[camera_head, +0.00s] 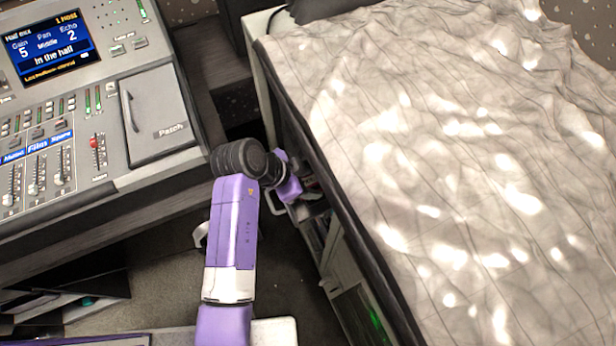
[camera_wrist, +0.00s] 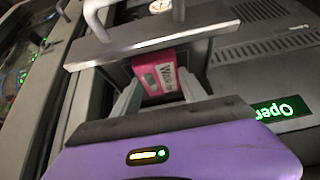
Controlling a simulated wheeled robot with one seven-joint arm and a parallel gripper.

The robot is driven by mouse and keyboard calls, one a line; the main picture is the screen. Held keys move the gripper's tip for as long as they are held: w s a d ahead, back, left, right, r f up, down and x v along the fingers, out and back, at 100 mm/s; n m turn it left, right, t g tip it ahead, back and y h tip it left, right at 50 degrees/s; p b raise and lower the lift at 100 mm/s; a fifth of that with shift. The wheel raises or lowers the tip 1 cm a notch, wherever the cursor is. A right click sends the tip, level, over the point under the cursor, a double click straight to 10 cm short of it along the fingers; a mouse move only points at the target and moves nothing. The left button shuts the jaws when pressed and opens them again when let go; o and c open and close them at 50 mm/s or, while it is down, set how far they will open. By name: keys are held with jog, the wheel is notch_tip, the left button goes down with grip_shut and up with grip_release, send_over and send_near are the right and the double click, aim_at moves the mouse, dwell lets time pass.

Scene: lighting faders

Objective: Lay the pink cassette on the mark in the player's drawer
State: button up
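The pink cassette (camera_wrist: 146,80) with a white lettered label shows in the wrist view. It stands between the two fingers of my gripper (camera_wrist: 160,78), which appear to touch its sides; the gripper seems shut on it. A grey drawer front (camera_wrist: 150,42) with a metal handle lies just beyond the cassette. The cassette's far end and the drawer floor with its mark are hidden. The player's display (camera_wrist: 283,108) glows green and reads "Open". In the head view, my gripper is mostly hidden beside the bed, and no cassette can be made out there.
A grey lighting desk (camera_head: 150,110) with faders and a blue screen stands at the left. My arm reaches into the narrow gap between. Grey vented housing (camera_wrist: 265,45) flanks the drawer.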

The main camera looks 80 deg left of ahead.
jog(key=o, duration=0.4)
jog(key=v, duration=1.2)
jog(key=shift+r, duration=0.2)
